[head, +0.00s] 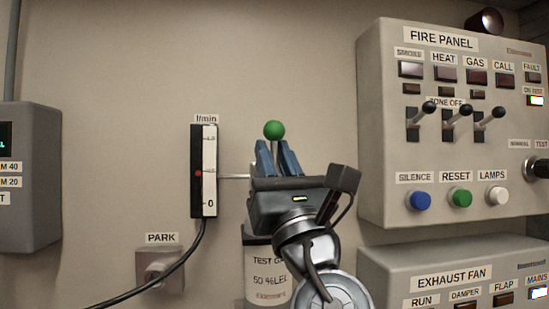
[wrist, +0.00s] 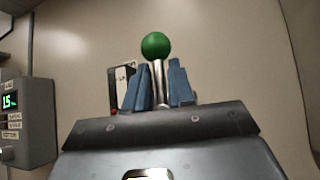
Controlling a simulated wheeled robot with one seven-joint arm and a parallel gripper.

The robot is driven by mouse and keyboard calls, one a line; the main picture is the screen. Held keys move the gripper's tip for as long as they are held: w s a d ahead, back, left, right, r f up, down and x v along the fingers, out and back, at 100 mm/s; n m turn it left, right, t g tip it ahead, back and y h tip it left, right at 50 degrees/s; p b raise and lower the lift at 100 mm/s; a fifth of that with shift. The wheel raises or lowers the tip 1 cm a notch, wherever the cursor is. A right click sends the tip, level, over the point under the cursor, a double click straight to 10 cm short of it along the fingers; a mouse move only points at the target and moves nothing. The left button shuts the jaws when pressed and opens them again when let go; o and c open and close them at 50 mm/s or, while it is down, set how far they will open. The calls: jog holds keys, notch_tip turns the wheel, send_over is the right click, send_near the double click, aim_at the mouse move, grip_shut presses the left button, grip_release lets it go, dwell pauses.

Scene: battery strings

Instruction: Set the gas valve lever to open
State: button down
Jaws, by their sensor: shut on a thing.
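The gas valve lever is a metal stem with a green ball knob (head: 274,130). It also shows in the wrist view, where the green knob (wrist: 155,45) tops an upright silver stem (wrist: 157,84). My gripper (head: 278,158) has its blue fingers on either side of the stem, just below the knob, and is shut on it. The wrist view shows my gripper (wrist: 160,85) from behind. The lower stem and valve body are hidden behind my gripper. The test gas bottle (head: 268,270) stands below, partly covered by my wrist.
A flow gauge (head: 204,170) marked l/min is on the wall to the left, with a thin tube running right. A PARK socket (head: 160,270) sits lower left. The fire panel (head: 440,60) and exhaust fan box (head: 450,262) stick out at right. A grey box (head: 32,180) is at left.

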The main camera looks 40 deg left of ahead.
jog(key=c, duration=1.3)
grip_release()
jog(key=shift+a+f, duration=0.2)
jog(key=shift+f, duration=0.05)
jog(key=shift+o, duration=0.3)
jog(key=shift+r, duration=0.1)
jog(key=shift+d, duration=0.1)
jog(key=b+v, duration=0.1)
jog(key=v, duration=0.6)
jog(key=shift+d+f+b, duration=0.2)
jog(key=shift+f+b, duration=0.15)
jog(key=shift+b, duration=0.05)
jog(key=shift+s, duration=0.15)
